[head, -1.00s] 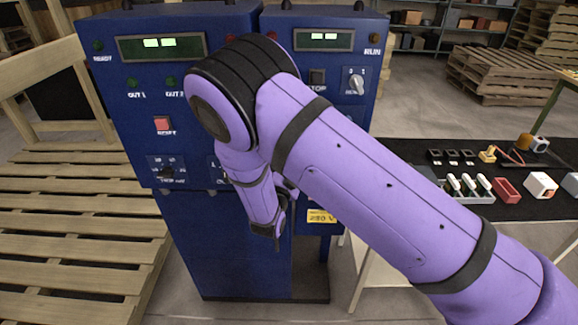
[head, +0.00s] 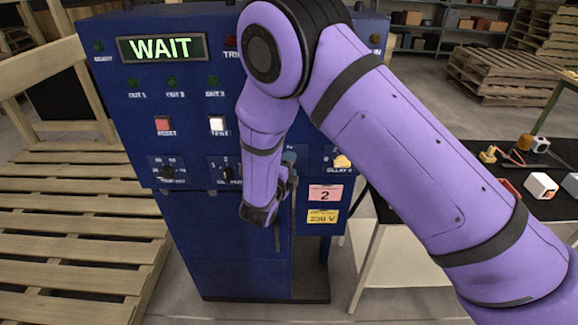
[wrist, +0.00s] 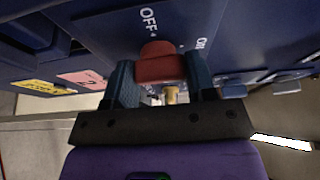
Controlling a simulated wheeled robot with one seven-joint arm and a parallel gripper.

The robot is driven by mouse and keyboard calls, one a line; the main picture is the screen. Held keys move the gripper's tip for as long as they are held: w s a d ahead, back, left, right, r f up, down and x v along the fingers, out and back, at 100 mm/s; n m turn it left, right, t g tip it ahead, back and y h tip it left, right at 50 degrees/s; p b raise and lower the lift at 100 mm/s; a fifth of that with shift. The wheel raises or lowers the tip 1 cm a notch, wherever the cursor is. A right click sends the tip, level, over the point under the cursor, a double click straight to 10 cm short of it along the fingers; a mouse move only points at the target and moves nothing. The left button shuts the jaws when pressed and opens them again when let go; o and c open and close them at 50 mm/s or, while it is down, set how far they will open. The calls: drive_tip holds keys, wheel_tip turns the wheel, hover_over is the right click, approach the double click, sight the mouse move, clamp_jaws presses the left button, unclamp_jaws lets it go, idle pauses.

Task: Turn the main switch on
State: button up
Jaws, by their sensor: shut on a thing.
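The main switch shows in the wrist view as a red knob (wrist: 160,63) on a blue panel, with OFF printed above it and ON to its right. My gripper (wrist: 163,82) has one blue finger on each side of the knob and is shut on it. I cannot tell exactly which label the knob points to. In the head view my gripper (head: 289,160) is against the front of the blue cabinet (head: 225,240), and my arm hides the switch. The cabinet display (head: 161,48) reads WAIT.
A lit white TEST button (head: 217,125) and a red RESET button (head: 163,124) sit left of my arm. Wooden pallets (head: 80,225) stand at left. A black-topped table (head: 385,205) with small parts is at right, partly behind my arm.

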idle(0.3)
drive_tip(key=o, duration=0.9)
drive_tip(key=shift+o, duration=0.2)
drive_tip(key=v, duration=1.1)
